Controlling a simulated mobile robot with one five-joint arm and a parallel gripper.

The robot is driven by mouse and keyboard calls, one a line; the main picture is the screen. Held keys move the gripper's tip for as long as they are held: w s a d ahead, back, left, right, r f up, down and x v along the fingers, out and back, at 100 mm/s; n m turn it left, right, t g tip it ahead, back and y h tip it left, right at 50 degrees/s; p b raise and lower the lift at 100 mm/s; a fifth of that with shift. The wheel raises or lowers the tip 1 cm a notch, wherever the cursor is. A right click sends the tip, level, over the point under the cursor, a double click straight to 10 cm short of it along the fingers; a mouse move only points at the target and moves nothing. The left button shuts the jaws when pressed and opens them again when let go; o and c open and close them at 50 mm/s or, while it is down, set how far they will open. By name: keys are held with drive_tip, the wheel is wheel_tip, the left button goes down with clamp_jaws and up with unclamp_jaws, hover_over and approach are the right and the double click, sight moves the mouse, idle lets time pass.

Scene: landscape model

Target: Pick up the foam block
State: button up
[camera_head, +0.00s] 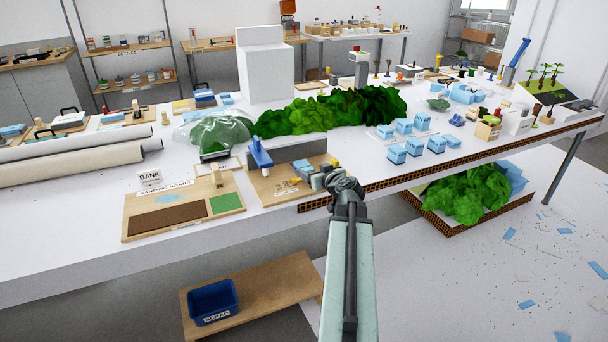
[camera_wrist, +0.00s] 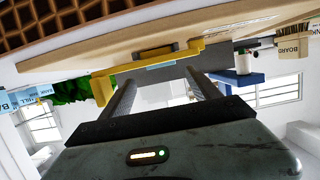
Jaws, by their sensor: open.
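Several light blue blocks, which look like foam, stand on the white table right of centre in the head view, one of them a front block (camera_head: 396,154). I cannot tell which one the task means. Light blue labelled blocks (camera_wrist: 22,98) also show at the left of the wrist view. My gripper (camera_head: 318,178) is over the front edge of the table, at a wooden board, left of the blocks. In the wrist view my gripper (camera_wrist: 160,82) has its two grey fingers apart, with a yellow bracket (camera_wrist: 150,66) near their tips.
A wooden board (camera_head: 262,191) carries an upright blue tool (camera_head: 261,154). A sanding board (camera_head: 228,212) lies to its left. Green foliage (camera_head: 374,103) stands behind the blocks. A blue scrap bin (camera_head: 213,303) sits on a low shelf. Bare tabletop lies at the front left.

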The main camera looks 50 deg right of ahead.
sight(304, 166)
drive_tip(key=b+x, duration=0.2)
drive_tip(key=x, duration=0.5)
drive_tip(key=shift+w+a+f, duration=0.1)
drive_tip(key=shift+a, duration=0.05)
drive_tip(key=c, duration=1.5)
wheel_tip(304, 166, up, 10)
drive_tip(key=p, duration=1)
drive_tip(key=shift+c, duration=0.2)
